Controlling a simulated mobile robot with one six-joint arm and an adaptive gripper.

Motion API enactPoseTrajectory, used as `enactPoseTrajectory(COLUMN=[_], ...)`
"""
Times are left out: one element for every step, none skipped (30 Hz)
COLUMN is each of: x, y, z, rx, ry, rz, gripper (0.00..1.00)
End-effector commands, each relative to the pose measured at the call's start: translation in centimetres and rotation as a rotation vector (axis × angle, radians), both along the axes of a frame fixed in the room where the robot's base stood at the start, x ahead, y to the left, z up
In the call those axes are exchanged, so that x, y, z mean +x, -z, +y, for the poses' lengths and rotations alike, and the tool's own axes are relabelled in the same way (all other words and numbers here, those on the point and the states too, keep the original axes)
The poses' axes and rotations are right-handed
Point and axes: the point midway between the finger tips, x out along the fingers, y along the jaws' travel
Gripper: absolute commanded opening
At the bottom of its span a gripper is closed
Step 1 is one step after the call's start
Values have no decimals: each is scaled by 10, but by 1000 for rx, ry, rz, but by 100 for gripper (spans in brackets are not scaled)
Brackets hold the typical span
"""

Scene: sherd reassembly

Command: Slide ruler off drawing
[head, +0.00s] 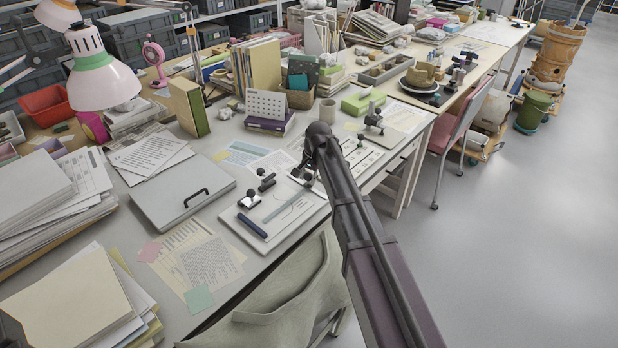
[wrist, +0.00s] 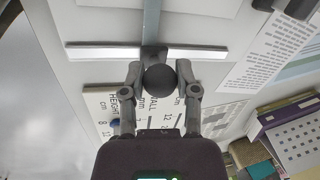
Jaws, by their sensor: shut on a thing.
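My gripper (wrist: 160,76) is shut on a round black knob (wrist: 160,78) in the wrist view. A long pale metallic bar (wrist: 100,53) lies crosswise just beyond the knob. A grey strip (wrist: 151,20), which looks like the ruler, runs away from the bar's middle; I cannot tell whether they are one piece.
A grey flat case (head: 183,192) lies left. A printed card (wrist: 100,100) lies under my gripper. A purple book (head: 268,123) and calendar (head: 266,105) stand behind.

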Motion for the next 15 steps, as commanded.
enactPoseTrajectory(x=[0,-1,-1,-3,-4,-7,-10,-13,-18,-21,-25,-30,-34,-37,-41], y=[0,0,0,0,0,0,0,0,0,0,0,0,0,0,1], z=[0,0,-1,-2,-4,-7,-11,-14,-20,-25,-29,-35,-39,-44,-49], rx=[0,0,0,0,0,0,0,0,0,0,0,0,0,0,0], ry=[0,0,0,0,0,0,0,1,1,2,2,2,2,1,2], rz=[1,1,1,1,1,1,1,1,1,2,2,2,2,1,2], gripper=[0,0,0,0,0,0,0,0,0,0,0,0,0,0,0])
